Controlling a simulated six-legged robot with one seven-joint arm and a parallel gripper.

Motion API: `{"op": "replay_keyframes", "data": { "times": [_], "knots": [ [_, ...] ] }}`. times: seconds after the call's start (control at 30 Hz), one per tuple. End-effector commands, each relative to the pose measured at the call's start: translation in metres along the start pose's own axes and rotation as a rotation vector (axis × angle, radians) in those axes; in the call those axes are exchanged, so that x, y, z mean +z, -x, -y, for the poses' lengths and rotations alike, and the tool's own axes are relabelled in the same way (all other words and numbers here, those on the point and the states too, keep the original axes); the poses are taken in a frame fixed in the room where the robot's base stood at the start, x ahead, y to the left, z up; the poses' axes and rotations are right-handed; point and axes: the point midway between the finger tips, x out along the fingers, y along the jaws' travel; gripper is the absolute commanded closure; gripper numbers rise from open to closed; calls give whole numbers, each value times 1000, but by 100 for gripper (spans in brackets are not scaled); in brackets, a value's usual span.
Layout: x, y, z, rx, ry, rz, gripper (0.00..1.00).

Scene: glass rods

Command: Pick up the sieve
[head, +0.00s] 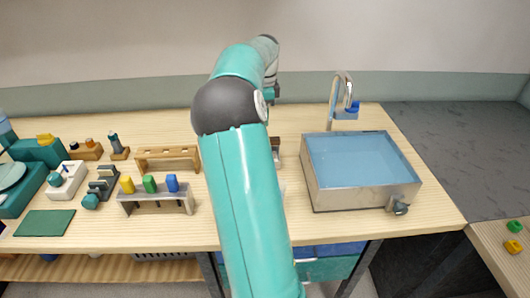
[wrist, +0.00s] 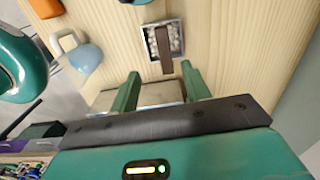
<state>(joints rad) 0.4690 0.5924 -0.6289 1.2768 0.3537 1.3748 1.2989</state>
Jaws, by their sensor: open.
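In the wrist view a small rectangular metal-edged tray (wrist: 176,24) holds pale grey grains, with a flat brown bar (wrist: 165,50) lying across it. No mesh shows clearly, so I cannot tell whether the tray or the bar belongs to the sieve. My gripper (wrist: 160,83) is open, its two green fingers apart with nothing held between them. The tray and bar lie beyond the fingertips, roughly in line with the gap. In the head view part of a small brown and grey box (head: 276,152) shows beside my arm, which hides much around it.
A water-filled sink (head: 345,160) with a faucet (head: 341,95) stands right of my arm. Left are a wooden rack (head: 167,156), a stand with coloured blocks (head: 156,202) and a green mat (head: 45,222). A light-blue handled object (wrist: 85,57) lies left of the tray.

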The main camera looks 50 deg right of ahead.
Motion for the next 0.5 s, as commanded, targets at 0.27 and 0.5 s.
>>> {"op": "replay_keyframes", "data": {
  "times": [0.27, 0.5],
  "knots": [
    [-8, -32, 6, 10, -44, -12, 53],
    [-6, -76, 6, 8, -41, -11, 53]
  ]
}}
